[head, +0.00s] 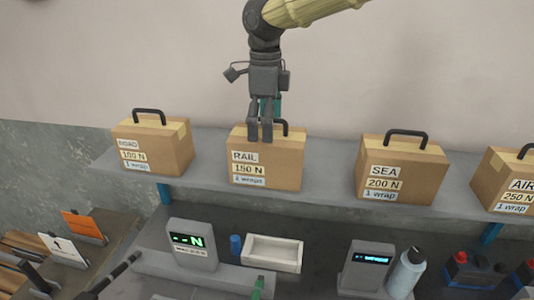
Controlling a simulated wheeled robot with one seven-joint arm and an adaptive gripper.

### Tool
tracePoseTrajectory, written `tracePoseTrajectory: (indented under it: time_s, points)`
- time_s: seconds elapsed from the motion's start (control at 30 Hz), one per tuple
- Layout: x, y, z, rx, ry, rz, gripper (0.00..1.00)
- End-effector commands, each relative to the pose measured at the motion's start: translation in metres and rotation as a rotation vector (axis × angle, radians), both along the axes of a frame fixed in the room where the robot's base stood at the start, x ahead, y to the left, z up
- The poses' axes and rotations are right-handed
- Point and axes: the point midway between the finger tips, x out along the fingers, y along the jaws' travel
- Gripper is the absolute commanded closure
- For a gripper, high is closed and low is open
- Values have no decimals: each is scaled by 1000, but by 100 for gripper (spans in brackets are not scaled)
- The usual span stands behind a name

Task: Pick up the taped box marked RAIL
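The RAIL box (283,174) is a brown taped carton on the grey shelf, with labels reading RAIL, 150 N and a wrap count that is hard to read. A dark handle stands on its top, partly hidden behind my gripper (260,139). My gripper points down over the box's top near the handle, its two fingers close together. I cannot tell whether the fingers touch or hold the handle. The box sits upright on the shelf.
The ROAD box (174,150) stands to the left, the SEA box (425,178) and AIR box (495,184) to the right on the same shelf (328,190). Below are a display reading N (188,259), a white tray (273,267) and a bottle (407,272).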

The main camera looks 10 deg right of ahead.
Motion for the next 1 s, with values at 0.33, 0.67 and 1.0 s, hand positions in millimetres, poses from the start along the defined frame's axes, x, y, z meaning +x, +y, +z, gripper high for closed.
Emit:
tracePoseTrajectory:
  time_s: [0.33, 0.67, 1.0]
  points:
    - [1, -3, -38, -2, 2, 0, 0]
    - [1, -3, -50, 0, 0, 0, 0]
    - [1, -3, -50, 0, 0, 0, 51]
